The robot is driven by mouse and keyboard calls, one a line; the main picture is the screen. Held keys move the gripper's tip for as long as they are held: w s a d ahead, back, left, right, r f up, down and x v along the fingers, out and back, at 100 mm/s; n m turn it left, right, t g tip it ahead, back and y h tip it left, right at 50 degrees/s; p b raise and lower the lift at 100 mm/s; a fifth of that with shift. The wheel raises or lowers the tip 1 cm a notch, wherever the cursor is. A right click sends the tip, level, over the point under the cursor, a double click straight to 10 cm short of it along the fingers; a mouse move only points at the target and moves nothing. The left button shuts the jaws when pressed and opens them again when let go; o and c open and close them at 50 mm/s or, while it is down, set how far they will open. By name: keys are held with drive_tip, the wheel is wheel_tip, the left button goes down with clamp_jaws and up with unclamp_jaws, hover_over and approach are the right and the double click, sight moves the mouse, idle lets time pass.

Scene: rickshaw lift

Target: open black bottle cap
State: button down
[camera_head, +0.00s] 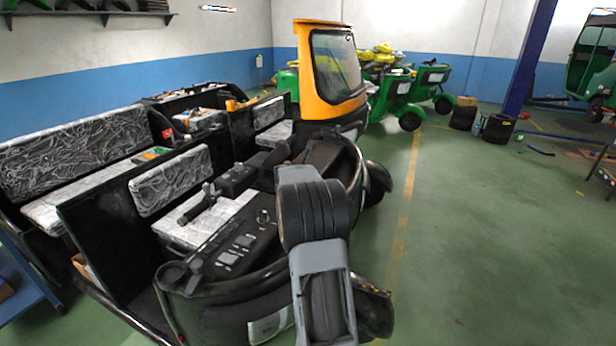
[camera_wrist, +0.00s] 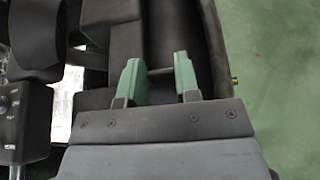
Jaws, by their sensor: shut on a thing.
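My gripper (camera_wrist: 157,65) shows in the wrist view with its two grey-green fingers apart, over the dark front body of the rickshaw (camera_wrist: 120,42). The fingers are shut on a dark thing between them, which I cannot clearly make out. A thin pale bar shows between the fingers. I cannot pick out a black bottle cap for certain in either view. In the head view my own arm reaches over the rickshaw front and hides my gripper and what it holds.
The open black rickshaw (camera_head: 150,215) has wrapped seats, a handlebar (camera_head: 200,203) and a dashboard (camera_head: 240,243). A yellow-orange cab frame (camera_head: 303,75) stands behind it. The green floor (camera_head: 480,240) at right is mostly clear.

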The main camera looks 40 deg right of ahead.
drive_tip(key=shift+d+r, duration=0.2)
drive_tip(key=shift+r, duration=0.15)
drive_tip(key=c, duration=1.2)
unclamp_jaws()
drive_tip(key=o, duration=0.4)
drive_tip(key=shift+f, duration=0.2)
drive_tip(key=shift+c, duration=0.2)
drive_tip(key=shift+a, duration=0.1)
drive_tip(key=b+v, duration=0.2)
drive_tip(key=v, duration=1.1)
drive_tip(key=shift+a+r, duration=0.2)
drive_tip(key=shift+a, duration=0.05)
drive_tip(key=shift+s, duration=0.1)
